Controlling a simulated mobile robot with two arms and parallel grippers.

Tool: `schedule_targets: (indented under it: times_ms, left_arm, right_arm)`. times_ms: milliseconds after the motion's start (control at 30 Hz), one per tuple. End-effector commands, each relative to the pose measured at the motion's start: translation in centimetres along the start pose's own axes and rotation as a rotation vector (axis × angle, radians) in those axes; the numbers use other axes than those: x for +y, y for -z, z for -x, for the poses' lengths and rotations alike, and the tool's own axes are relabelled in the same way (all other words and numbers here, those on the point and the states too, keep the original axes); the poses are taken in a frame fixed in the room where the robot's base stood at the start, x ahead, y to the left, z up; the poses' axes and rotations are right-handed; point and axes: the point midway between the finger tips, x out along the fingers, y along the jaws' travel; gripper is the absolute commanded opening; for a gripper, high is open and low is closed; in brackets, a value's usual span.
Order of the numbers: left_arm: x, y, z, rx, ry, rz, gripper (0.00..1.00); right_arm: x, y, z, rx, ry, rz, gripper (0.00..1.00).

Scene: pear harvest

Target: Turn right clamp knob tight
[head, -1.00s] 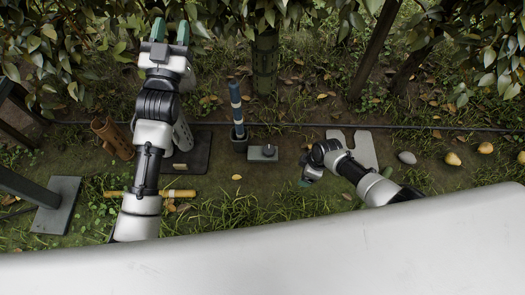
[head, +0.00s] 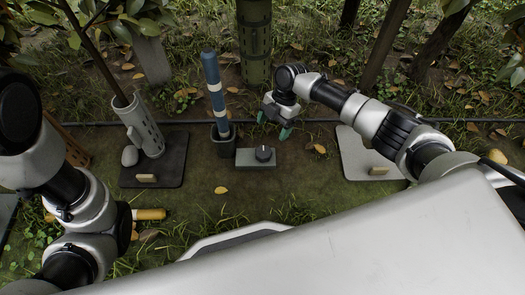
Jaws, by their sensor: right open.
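A black clamp knob (head: 263,153) sits on a small grey block (head: 246,160) on the ground near the middle of the head view. A blue pole with white bands (head: 214,92) stands upright in a dark square socket (head: 222,137) just left of the block. My right gripper (head: 273,125) has teal fingertips. It is open and empty, pointing down just behind the knob and apart from it in the picture. My left arm fills the left edge, and its gripper is outside the view.
A dark mat (head: 170,174) at left holds a tilted perforated grey tube (head: 142,125) and a pale stone (head: 129,156). A pale plate (head: 355,152) lies at right under my right arm. A green trunk guard (head: 254,45) stands behind. A yellow-handled tool (head: 150,214) lies at front left.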

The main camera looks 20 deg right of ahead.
Motion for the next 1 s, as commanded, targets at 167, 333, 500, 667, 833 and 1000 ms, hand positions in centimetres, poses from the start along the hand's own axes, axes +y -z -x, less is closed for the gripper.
schedule_targets:
  times_ms: [167,333,500,667,833,1000]
  left_arm:
    - [0.3,0.5,1.8,-0.003,0.0,0.0,0.43]
    - [0.8,1.3,4.0,-0.004,0.0,0.0,0.43]
    - [1.2,1.9,5.9,-0.004,0.0,0.0,0.43]
    - [1.4,2.2,6.6,-0.004,0.0,0.0,0.43]
    - [1.3,2.1,6.5,-0.004,0.0,0.0,0.43]
    - [1.3,2.1,6.5,-0.004,0.0,0.0,0.43]
  right_arm:
    - [0.0,-0.1,-2.7,0.001,0.001,-0.001,0.8]
    - [0.0,-0.2,-6.2,0.001,0.001,-0.001,0.8]
    - [0.0,-0.2,-9.2,0.0,0.0,-0.003,0.8]
    - [0.0,-0.1,-10.3,0.0,-0.001,-0.004,0.8]
    - [0.0,0.0,-10.2,0.0,-0.001,-0.004,0.8]
    - [0.0,0.0,-10.2,0.0,-0.001,-0.004,0.68]
